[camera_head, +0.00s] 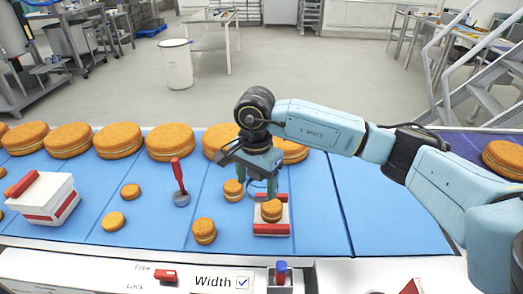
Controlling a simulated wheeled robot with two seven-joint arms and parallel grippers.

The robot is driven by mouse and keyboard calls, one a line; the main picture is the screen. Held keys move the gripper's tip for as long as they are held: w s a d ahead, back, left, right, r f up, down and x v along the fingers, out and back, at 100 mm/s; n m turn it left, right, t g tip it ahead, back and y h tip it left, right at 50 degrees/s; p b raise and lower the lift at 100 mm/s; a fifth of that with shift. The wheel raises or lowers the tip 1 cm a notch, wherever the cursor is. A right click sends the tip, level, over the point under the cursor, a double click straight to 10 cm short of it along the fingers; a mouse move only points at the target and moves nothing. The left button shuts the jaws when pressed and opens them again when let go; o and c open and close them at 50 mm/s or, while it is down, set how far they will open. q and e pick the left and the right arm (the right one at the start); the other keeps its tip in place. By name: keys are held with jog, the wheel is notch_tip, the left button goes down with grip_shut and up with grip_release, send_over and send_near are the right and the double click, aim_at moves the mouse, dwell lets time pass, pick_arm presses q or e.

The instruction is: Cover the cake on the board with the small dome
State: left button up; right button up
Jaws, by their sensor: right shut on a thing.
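The cake (271,211) is a small orange-brown filled round. It sits on the board (271,229), which is white with red ends and lies on the blue belt. My right gripper (262,182) points down just above and behind the cake. It is shut on what looks like the small dome, which is see-through and hard to make out against the belt. The dome's edges and its exact gap to the cake cannot be told. My left gripper is not in view.
Small rounds (204,231) lie loose on the belt, one (233,190) close left of my gripper. A red-handled tool (180,183) stands further left, and a white box with red trim (43,198) at far left. Large rounds (171,142) line the back.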

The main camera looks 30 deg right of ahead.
jog(key=m+p, duration=0.1)
jog(key=m, duration=0.1)
jog(key=w+d+r+m+p, duration=0.1)
jog(key=m, duration=0.2)
jog(key=d+r+m, duration=0.1)
jog(key=m, duration=0.1)
jog(key=shift+w+d+r+p, duration=0.1)
jog(key=shift+w+d+p, duration=0.05)
jog(key=shift+w+p, duration=0.25)
jog(key=m, duration=0.2)
jog(key=m+p, duration=0.1)
jog(key=shift+w+d+r, duration=0.15)
jog(key=shift+w+d, duration=0.1)
jog(key=shift+d, duration=0.15)
jog(key=shift+w+d+m, duration=0.1)
jog(key=shift+d+m, duration=0.05)
jog(key=shift+m, duration=0.35)
jog(key=shift+f+b, duration=0.4)
jog(key=shift+f, duration=0.4)
